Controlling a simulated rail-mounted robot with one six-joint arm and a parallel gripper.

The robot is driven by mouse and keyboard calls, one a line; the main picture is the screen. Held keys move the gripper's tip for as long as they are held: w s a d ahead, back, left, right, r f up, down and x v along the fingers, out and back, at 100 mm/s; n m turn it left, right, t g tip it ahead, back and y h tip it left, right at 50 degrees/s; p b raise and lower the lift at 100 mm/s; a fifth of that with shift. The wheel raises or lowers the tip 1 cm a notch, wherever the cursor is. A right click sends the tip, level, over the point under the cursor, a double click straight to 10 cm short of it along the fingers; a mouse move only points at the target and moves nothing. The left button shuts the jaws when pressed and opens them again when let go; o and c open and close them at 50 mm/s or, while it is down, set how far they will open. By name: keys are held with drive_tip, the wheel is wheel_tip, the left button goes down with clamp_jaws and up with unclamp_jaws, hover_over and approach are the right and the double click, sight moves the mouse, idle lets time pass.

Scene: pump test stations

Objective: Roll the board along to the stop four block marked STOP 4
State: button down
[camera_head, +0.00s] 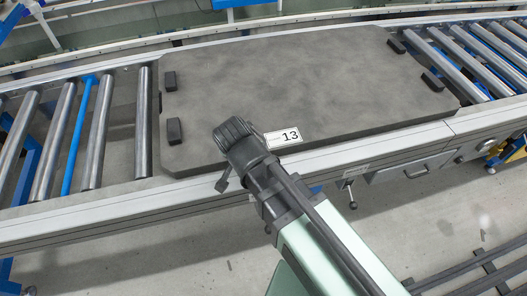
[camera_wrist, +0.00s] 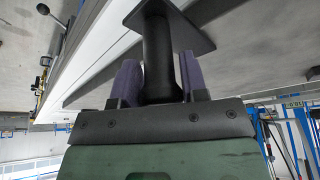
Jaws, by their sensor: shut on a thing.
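The board (camera_head: 290,85) is a large grey slab lying flat on the roller conveyor in the head view, with several black blocks near its ends and a white label (camera_head: 283,138) reading 13. My gripper (camera_head: 235,145) is at its near edge, left of the label. In the wrist view my gripper (camera_wrist: 157,88) has its purple-grey pads shut on a dark round handle (camera_wrist: 158,40) with a flat plate at its end. The arm's end hides where the handle meets the board. No block marked STOP 4 can be made out.
Bare steel rollers (camera_head: 102,130) show left of the board, with one thin blue bar (camera_head: 78,135) among them. More bare rollers (camera_head: 470,68) run off to the right. A pale rail (camera_head: 90,213) runs along the near side, with a drawer-like box (camera_head: 412,168) below it.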

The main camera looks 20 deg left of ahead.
drive_tip(key=s+a, duration=0.2)
drive_tip(key=a, duration=0.1)
drive_tip(key=s+a, duration=0.3)
drive_tip(key=shift+w, duration=0.1)
